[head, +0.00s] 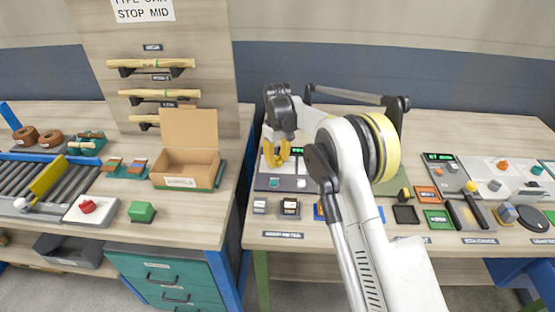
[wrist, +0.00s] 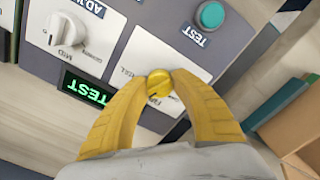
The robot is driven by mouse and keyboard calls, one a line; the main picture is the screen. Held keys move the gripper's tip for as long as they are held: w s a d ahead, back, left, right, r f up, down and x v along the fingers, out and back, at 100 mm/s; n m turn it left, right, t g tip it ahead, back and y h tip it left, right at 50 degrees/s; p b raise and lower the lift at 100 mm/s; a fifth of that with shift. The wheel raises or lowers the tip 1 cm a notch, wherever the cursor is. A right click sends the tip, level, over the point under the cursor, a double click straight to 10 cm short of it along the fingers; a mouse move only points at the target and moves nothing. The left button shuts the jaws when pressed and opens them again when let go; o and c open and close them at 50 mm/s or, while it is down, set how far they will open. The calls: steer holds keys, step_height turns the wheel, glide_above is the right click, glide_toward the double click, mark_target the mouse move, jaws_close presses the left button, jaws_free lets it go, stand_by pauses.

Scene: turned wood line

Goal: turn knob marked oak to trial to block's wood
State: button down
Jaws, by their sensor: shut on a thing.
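My gripper (wrist: 158,84) is shut on a small round gold-yellow knob, the held knob (wrist: 160,77), one yellow finger on each side. The knob sits on a white plate (wrist: 184,52) of the grey control panel. Lettering beside the knob is partly hidden and too small to read surely. In the head view my gripper (head: 277,152) is over the panel (head: 266,184) at the table's middle, and the knob is hidden there. Two small dark-based blocks, the left one (head: 260,205) and the right one (head: 289,207), stand in front of the panel; their wood cannot be told.
A white dial (wrist: 66,32), a green "TEST" display (wrist: 86,86) and a teal button (wrist: 211,14) are close around my gripper. An open cardboard box (head: 186,168) stands on the left bench. Trays and a second panel (head: 450,172) lie to the right.

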mark_target(277, 157)
stand_by(0.3)
steer(key=c, duration=1)
jaws_free()
steer(key=shift+c, duration=0.2)
step_height(277, 157, up, 12)
